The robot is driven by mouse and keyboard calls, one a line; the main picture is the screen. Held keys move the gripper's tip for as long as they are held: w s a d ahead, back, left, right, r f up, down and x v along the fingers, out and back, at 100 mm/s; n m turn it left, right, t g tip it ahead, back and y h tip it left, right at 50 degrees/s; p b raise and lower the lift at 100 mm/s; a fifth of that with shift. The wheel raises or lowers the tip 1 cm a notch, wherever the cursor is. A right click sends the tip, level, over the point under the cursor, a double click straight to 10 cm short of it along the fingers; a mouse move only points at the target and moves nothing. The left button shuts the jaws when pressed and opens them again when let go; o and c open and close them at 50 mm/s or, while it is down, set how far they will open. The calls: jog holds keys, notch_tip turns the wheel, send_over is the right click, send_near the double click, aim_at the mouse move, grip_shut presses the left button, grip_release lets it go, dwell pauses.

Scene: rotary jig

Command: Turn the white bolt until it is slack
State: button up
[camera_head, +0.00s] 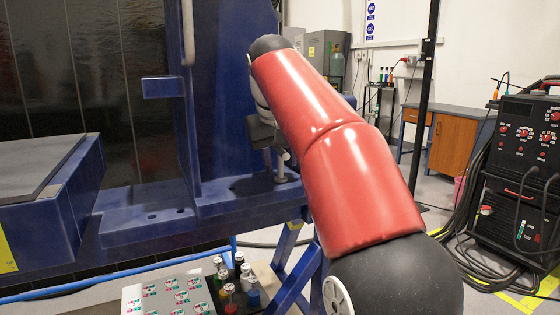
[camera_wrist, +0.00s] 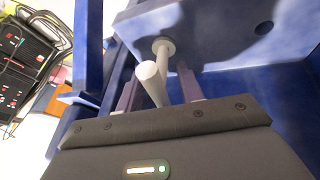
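The white bolt (camera_wrist: 151,82) is in the wrist view, with a round collar (camera_wrist: 163,47) against the blue metal plate and a thick pale bar towards me. In the head view the bolt (camera_head: 280,172) stands on the blue ledge, partly hidden by my arm. My gripper (camera_wrist: 163,88) has its two fingers apart, one on each side of the bar. A gap shows on the right side; contact on the left is hard to tell. In the head view my gripper (camera_head: 262,133) is mostly hidden behind my red arm.
The blue jig frame (camera_head: 150,225) has a ledge with holes and an upright wall close to my gripper. A tray with bottles (camera_head: 232,290) sits below. A welding machine (camera_head: 525,135) and cables stand at right. The floor between is partly clear.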

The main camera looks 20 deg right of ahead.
grip_shut()
jog(key=shift+r+n, duration=0.1)
jog(key=shift+n, duration=0.2)
